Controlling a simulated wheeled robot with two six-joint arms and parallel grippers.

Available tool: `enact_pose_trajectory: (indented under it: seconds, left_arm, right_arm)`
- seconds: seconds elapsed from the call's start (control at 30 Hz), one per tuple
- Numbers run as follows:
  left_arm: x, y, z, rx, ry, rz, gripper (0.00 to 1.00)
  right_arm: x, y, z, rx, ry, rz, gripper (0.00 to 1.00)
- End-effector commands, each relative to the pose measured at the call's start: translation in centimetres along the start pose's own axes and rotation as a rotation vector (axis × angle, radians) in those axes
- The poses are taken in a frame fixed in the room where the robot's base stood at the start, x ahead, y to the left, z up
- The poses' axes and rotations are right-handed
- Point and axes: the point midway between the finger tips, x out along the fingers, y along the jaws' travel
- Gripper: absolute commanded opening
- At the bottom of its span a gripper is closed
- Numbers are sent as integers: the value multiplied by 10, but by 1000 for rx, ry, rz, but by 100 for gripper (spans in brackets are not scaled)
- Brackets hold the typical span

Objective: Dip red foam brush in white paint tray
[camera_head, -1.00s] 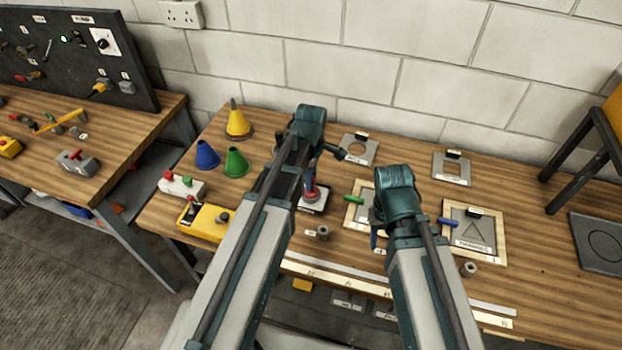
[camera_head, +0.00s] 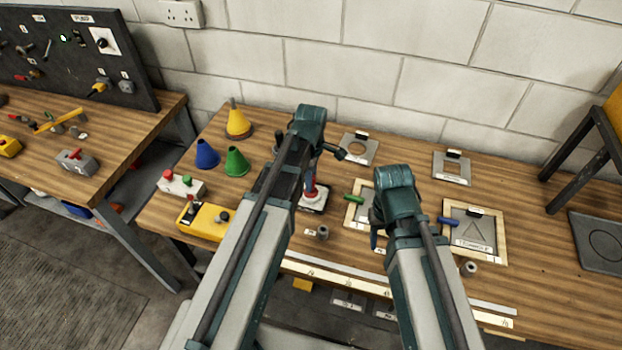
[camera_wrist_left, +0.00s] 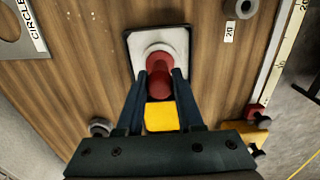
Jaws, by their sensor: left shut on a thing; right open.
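The red foam brush (camera_wrist_left: 158,80) is held upright between the fingers of my left gripper (camera_wrist_left: 158,85). Its lower end is over or in the white paint tray (camera_wrist_left: 172,40), a white pad in a dark frame on the bench; I cannot tell how deep it sits. In the head view the brush (camera_head: 310,190) shows above the tray (camera_head: 318,203), partly behind my left arm. My right gripper (camera_head: 376,230) is open and empty above the bench, mostly hidden by its own arm.
Blue, green and yellow cones (camera_head: 237,160) stand at the left. A yellow box (camera_head: 205,222) with a lever is near the front left edge. Framed stencils (camera_head: 472,232) lie at the right, with blue and green handles close to my right arm. A pale ruler strip (camera_head: 340,278) runs along the front.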

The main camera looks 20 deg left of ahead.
Motion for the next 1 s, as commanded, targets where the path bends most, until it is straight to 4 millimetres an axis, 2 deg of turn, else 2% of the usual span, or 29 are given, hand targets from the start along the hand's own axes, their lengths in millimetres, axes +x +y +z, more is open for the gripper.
enact_pose_trajectory:
  seconds: [0.53, 1.0]
  left_arm:
    - [-42, 0, 0, 0, 0, 0, 0]
    - [-43, 0, 0, 0, 0, 0, 0]
  right_arm:
    - [-42, 4, 2, 0, 0, 0, 50]
    - [-43, 4, 2, 0, 0, 0, 50]
